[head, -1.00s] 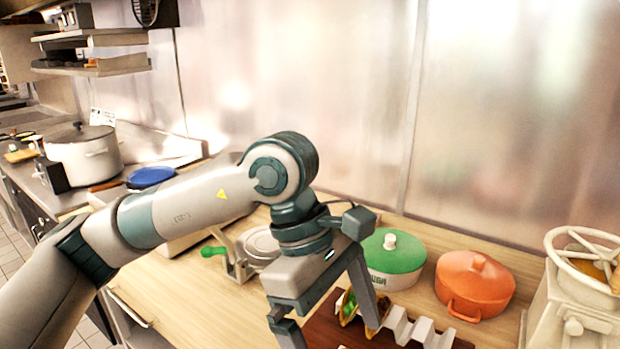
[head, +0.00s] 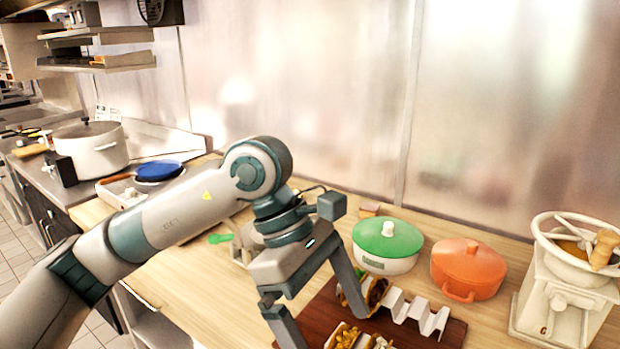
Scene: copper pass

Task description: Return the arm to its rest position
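Another filled taco (head: 352,338) lies lower down, cut by the bottom edge. Both are at a dark wooden board (head: 448,335). My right gripper is out of the picture.
A green-lidded pot (head: 387,240), an orange pot (head: 468,270) and a cream grinder (head: 570,285) stand right of the arm. A tortilla press with a green handle (head: 220,238) is partly hidden behind the arm. A large steel pot (head: 92,150) stands at the far left.

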